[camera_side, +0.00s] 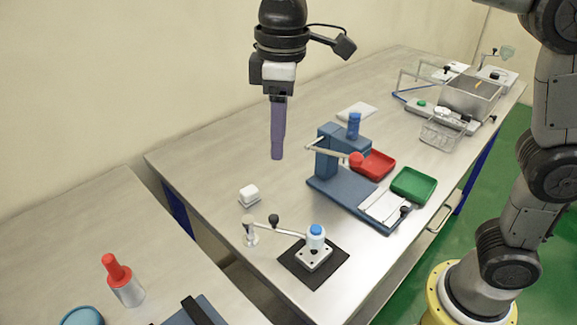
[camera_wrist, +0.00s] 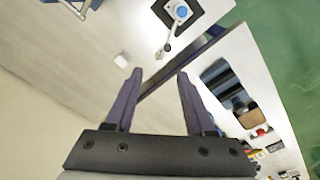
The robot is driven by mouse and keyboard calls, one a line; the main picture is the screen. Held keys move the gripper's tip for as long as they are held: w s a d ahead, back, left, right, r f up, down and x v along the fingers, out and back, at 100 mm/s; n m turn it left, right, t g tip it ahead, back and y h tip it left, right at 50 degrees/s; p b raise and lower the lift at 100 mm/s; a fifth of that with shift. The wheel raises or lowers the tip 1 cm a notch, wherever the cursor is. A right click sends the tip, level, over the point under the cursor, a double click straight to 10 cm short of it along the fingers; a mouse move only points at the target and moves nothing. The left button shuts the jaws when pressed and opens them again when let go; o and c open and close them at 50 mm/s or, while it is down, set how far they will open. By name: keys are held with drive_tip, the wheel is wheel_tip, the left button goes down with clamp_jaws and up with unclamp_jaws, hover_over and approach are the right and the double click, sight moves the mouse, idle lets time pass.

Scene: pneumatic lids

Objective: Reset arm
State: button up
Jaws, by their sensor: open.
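My gripper (camera_side: 277,157) hangs above the back part of the metal table (camera_side: 216,150), pointing down, with its long purple fingers clear of everything. In the wrist view my gripper (camera_wrist: 160,73) shows two fingers spread apart with nothing between them. Below it in the side view, a small white block (camera_side: 249,195) sits on the table. A blue-topped device with a lever (camera_side: 315,240) stands on a black mat (camera_side: 335,276) near the front edge; it also shows at the top of the wrist view (camera_wrist: 180,11).
A blue press (camera_side: 328,165) stands right of my gripper, with a red tray (camera_side: 374,164) and a green tray (camera_side: 413,184) beside it. A wire basket (camera_side: 441,133) is farther back. A second table at lower left holds a red-topped cylinder (camera_side: 121,282); a gap separates the tables.

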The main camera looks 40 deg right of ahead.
drive_tip(key=s+d+r+m+t, duration=0.2)
drive_tip(key=s+d+r+m, duration=0.1)
drive_tip(key=s+d, duration=0.75)
drive_tip(key=s+d+f+m+t, duration=0.1)
drive_tip(key=s+d+f+m, duration=0.1)
drive_tip(key=s+d+f, duration=0.1)
drive_tip(key=s+d+f+m+t, duration=0.2)
drive_tip(key=s+d+f+m, duration=0.1)
drive_tip(key=s+f, duration=0.2)
wheel_tip(320, 180, down, 3)
drive_tip(key=shift+d+r, duration=0.2)
drive_tip(key=shift+d, duration=0.1)
